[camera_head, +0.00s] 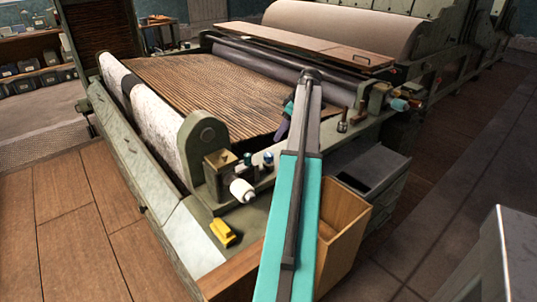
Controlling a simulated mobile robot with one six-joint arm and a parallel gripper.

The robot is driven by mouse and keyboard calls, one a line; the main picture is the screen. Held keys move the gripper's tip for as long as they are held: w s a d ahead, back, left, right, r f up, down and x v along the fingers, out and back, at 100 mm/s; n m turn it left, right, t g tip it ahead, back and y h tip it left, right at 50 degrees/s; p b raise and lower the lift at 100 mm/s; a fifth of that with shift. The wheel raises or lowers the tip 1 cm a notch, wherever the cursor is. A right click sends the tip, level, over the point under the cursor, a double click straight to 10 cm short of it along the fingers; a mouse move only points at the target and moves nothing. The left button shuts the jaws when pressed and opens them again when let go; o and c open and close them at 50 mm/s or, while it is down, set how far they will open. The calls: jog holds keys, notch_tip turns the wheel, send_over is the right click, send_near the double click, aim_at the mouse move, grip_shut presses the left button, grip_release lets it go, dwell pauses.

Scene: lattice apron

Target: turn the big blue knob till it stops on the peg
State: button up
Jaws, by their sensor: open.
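A light-blue knob (399,104) sticks out at the right end of the machine's side rail; it is the largest blue one I make out. A smaller dark-blue knob (268,158) and a teal knob (247,158) stand on the near part of the rail. I cannot make out which peg is the stop. My gripper (282,131) is open, above the slatted apron's near edge, left of my arm. It is apart from the light-blue knob and partly hidden by my arm. Its fingers are small and dark.
A white-ended handle (242,190) and a yellow block (223,233) are at the near corner. An open wooden box (345,222) and a grey bin (372,165) stand beside the machine. A dark post (343,121) rises from the rail. The right floor is largely clear.

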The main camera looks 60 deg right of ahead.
aim_at(269, 154)
jog(key=shift+w+f, duration=0.15)
jog(key=shift+p+x, duration=0.8)
jog(key=shift+x, duration=6)
jog(key=shift+c, duration=0.3)
jog(key=c, duration=1)
jog(key=shift+o, duration=0.2)
